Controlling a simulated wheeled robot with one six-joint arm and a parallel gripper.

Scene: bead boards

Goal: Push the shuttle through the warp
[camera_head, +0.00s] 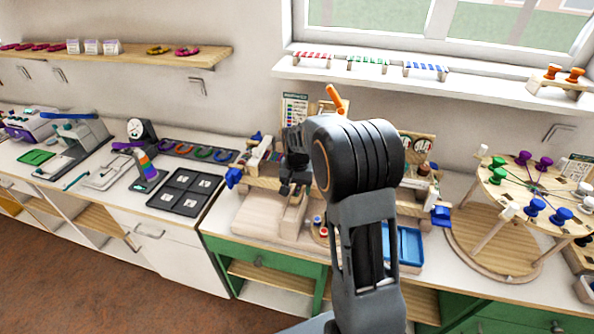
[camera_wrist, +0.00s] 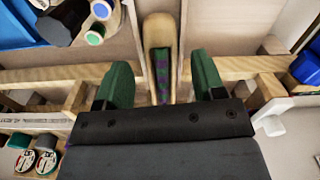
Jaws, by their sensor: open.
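In the wrist view the shuttle (camera_wrist: 161,27) is a pale wooden boat shape with a rounded tip, wound with green and purple thread. It lies lengthwise between the two green fingers of my gripper (camera_wrist: 161,76), which are open, with a gap on each side of it. Its near end is hidden by the gripper body. In the head view my gripper (camera_head: 294,178) is over the wooden loom (camera_head: 262,214) on the counter. My arm hides much of the loom's right side. Warp threads cannot be made out clearly in either view.
Blue knobs (camera_head: 233,177) stick out at the loom's sides. A blue tray (camera_head: 405,243) stands right of my arm. A round peg board (camera_head: 530,185) with coloured spools is farther right. A dark tray (camera_head: 187,191) lies to the left. Small spools (camera_wrist: 97,22) show at the wrist view's upper left.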

